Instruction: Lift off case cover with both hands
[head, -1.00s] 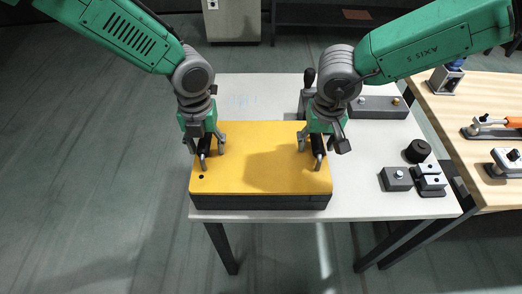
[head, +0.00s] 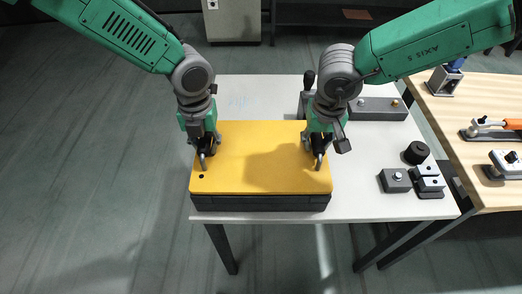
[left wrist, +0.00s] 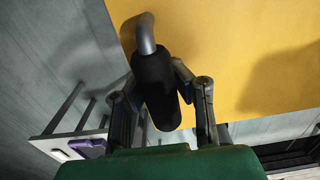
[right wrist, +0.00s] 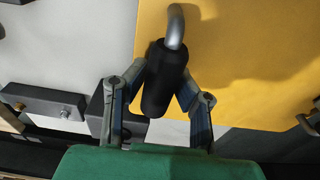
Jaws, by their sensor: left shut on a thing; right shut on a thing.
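The yellow case cover (head: 250,178) lies flat on the dark case base (head: 262,203) on the white table. It has two handles with black grips and bent metal ends. My left gripper (head: 204,148) is shut on the left handle (left wrist: 155,85), its fingers on either side of the black grip. My right gripper (head: 319,146) is shut on the right handle (right wrist: 164,80) in the same way. The cover also fills much of the left wrist view (left wrist: 230,60) and the right wrist view (right wrist: 240,75). Parts of both grips are hidden by the fingers in the head view.
Dark blocks (head: 396,180) and a black round knob (head: 416,152) stand on the white table (head: 365,205) to the right. A long grey block (head: 375,108) lies behind them. A wooden bench (head: 480,120) with clamps (head: 490,130) adjoins at the right. Floor to the left is clear.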

